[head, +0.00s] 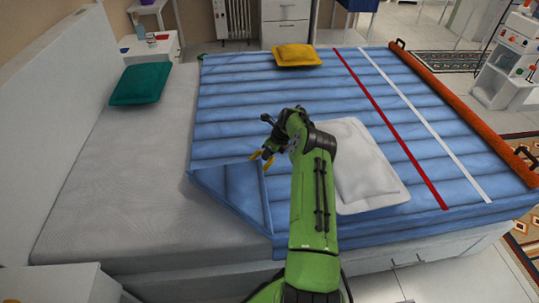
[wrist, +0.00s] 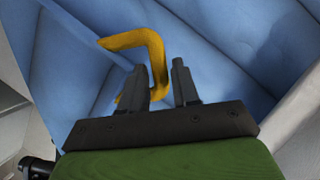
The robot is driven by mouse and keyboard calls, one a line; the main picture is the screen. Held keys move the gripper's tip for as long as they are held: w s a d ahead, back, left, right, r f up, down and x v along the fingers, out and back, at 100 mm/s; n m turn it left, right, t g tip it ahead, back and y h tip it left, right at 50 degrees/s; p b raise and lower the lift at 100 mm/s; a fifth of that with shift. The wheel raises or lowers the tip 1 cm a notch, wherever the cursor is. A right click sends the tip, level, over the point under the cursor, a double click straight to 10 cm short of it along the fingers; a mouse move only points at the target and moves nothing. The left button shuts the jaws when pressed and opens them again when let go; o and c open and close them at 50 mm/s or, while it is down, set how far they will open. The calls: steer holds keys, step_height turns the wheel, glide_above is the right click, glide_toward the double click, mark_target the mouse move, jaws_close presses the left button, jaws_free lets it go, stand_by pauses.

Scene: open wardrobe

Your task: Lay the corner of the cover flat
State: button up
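The blue quilted cover (head: 300,105) lies on the bed, with a red and a white stripe towards its right. Its near-left corner (head: 238,188) is folded back over the cover, making a triangular flap. A yellow bent handle (wrist: 155,50) is at this corner; it also shows in the head view (head: 268,161). My gripper (wrist: 160,75) is over the folded corner, its dark fingers close together on either side of the handle's bar. In the head view my gripper (head: 267,147) partly hides the flap's tip.
A white pillow (head: 362,165) lies on the cover just right of my arm. A yellow cushion (head: 297,55) lies at the far edge, and a green cushion (head: 140,84) near the headboard. An orange roll (head: 465,110) lines the right end. The grey mattress (head: 120,190) is bare at left.

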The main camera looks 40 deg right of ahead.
jaws_close()
steer(key=shift+r, duration=0.1)
